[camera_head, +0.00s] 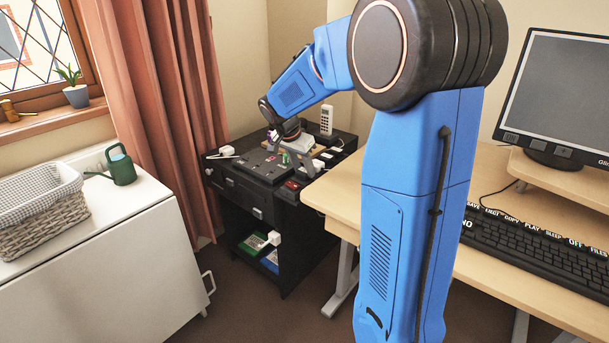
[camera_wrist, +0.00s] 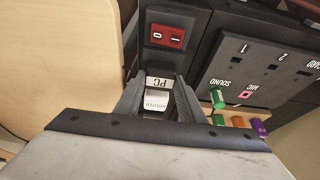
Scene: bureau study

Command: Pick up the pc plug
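A white label reading PC (camera_wrist: 160,83) shows upside down in the wrist view, just below a red rocker switch (camera_wrist: 166,36) on a dark box. A pale block with small, upside-down lettering (camera_wrist: 156,103) lies right below that label. Which of the two pale parts belongs to the plug I cannot tell clearly. My gripper (camera_wrist: 159,88) points down with its two dark fingers apart, one on each side of these pale parts. Whether the fingers touch them is unclear. In the head view my gripper (camera_head: 287,143) is over the black cabinet top, and the plug is too small to make out.
The wooden desk (camera_head: 335,197) adjoins the black cabinet (camera_head: 262,205).

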